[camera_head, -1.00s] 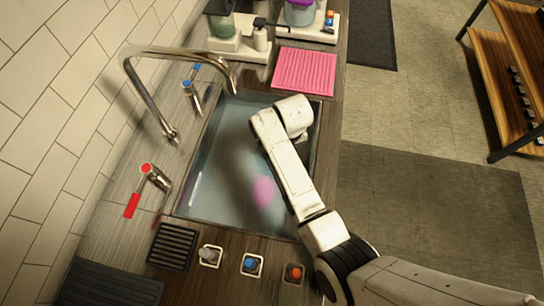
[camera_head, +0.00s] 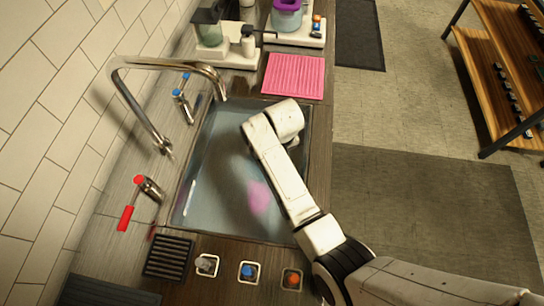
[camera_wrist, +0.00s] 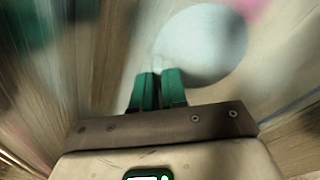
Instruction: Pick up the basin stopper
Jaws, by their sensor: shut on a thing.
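In the wrist view my gripper (camera_wrist: 158,90) has its green fingers closed together. They are shut on a small pale knob at the edge of a round, whitish disc, which looks like the basin stopper (camera_wrist: 205,45); the picture is blurred. In the head view the basin (camera_head: 222,165) holds bluish, cloudy water. My white arm reaches over its right side and hides the gripper and stopper there.
A blurred pink thing (camera_head: 258,197) shows in the basin. A pink mat (camera_head: 293,76) lies behind; small dishes (camera_head: 248,272) stand in front.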

